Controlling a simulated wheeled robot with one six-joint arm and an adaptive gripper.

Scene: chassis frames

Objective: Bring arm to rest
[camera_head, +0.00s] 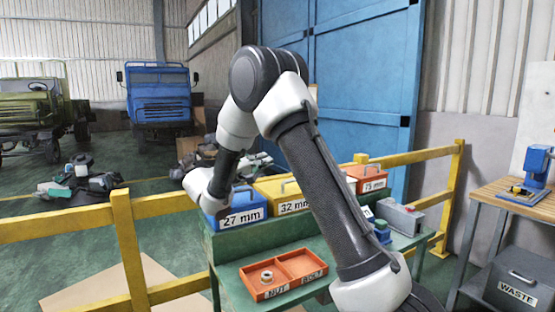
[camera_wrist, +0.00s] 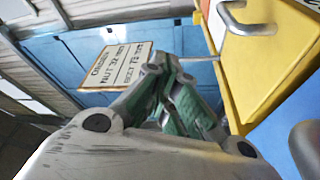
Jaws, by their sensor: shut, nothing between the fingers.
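My arm rises from the lower right of the head view and bends over the bench. My gripper (camera_wrist: 166,72) shows in the wrist view, with its fingers together and nothing between them. It is beside a yellow box with a metal handle, and cannot be made out behind my arm in the head view. An orange tray (camera_head: 287,288) on the green bench has NUT and BOLT compartments. A nut (camera_head: 267,277) lies in the NUT compartment; the BOLT compartment looks empty.
Blue 27 mm (camera_head: 243,209), yellow 32 mm (camera_head: 271,192) and red 75 mm (camera_head: 369,179) boxes line the bench. A yellow railing (camera_head: 125,240) runs behind. A workbench (camera_head: 520,203) with a WASTE bin (camera_head: 515,287) stands right. An order sign (camera_wrist: 112,67) hangs in the wrist view.

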